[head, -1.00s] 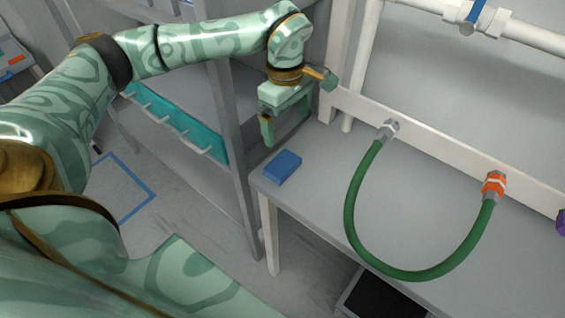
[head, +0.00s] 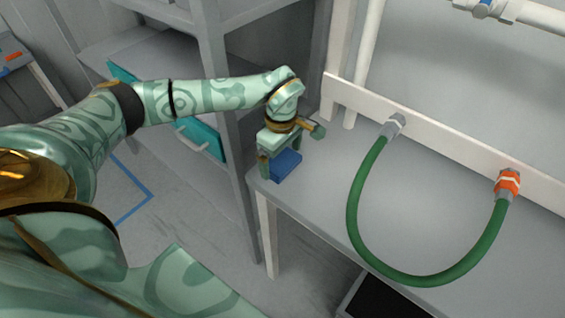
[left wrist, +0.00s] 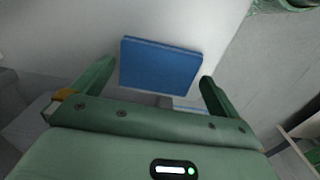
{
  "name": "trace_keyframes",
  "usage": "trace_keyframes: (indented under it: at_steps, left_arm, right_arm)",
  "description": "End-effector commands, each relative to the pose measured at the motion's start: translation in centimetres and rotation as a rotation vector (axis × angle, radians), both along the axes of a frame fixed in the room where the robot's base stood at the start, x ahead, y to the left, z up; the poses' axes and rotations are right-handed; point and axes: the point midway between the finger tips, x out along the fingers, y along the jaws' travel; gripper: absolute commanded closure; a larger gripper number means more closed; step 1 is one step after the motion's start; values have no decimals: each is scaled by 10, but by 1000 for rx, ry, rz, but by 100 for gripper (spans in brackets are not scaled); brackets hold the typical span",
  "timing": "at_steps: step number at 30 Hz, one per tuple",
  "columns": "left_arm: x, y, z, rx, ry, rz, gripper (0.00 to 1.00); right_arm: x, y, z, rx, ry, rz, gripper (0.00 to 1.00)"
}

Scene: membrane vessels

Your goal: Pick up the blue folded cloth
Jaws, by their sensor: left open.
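The blue folded cloth (head: 286,166) lies flat at the left end of the grey bench, near its corner. My left gripper (head: 279,165) is open and low over the cloth in the head view, hiding part of it. In the left wrist view the blue cloth (left wrist: 160,66) shows beyond and between the two spread fingers of the left gripper (left wrist: 155,85). I see no finger closed on it. My right gripper is not in view.
A green hose (head: 355,215) loops over the bench (head: 325,200) between a grey fitting (head: 394,124) and an orange-banded fitting (head: 508,184). A grey shelf post (head: 232,130) stands left of the bench. A white rail (head: 450,143) runs along the back.

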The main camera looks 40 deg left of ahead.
Motion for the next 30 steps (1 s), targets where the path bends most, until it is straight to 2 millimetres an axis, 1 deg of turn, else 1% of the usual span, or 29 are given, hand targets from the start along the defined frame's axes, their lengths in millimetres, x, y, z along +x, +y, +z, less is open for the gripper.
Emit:
trace_keyframes:
  at_steps: [1, 3, 9, 10, 13, 14, 21, 24, 26, 28, 30]
  left_arm:
    - [0, -1, -7, -2, 1, -1, 0]
    - [0, -1, -11, -1, -1, -1, 0]
    - [0, 0, -10, 0, -2, -2, 0]
    - [0, 0, -10, 0, -2, -1, 3]
    - [0, 0, -10, 0, -2, -1, 31]
    - [0, 0, -10, 0, -2, -1, 32]
    - [0, 0, -10, 0, -2, -1, 32]
    - [0, 0, -7, 0, -3, -1, 32]
    - [1, 0, -2, 0, -4, -1, 32]
    - [1, 0, 6, 1, -5, -1, 32]
    - [1, 1, 21, 0, -7, 0, 32]
  right_arm:
    - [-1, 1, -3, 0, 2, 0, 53]
    - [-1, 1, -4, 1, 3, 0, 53]
    - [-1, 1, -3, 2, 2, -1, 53]
    - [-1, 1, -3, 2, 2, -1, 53]
    - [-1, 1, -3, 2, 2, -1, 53]
    - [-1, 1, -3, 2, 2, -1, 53]
    - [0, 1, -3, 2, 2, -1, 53]
    - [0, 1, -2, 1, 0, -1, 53]
    - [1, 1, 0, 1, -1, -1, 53]
    - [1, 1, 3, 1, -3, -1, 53]
    - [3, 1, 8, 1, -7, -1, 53]
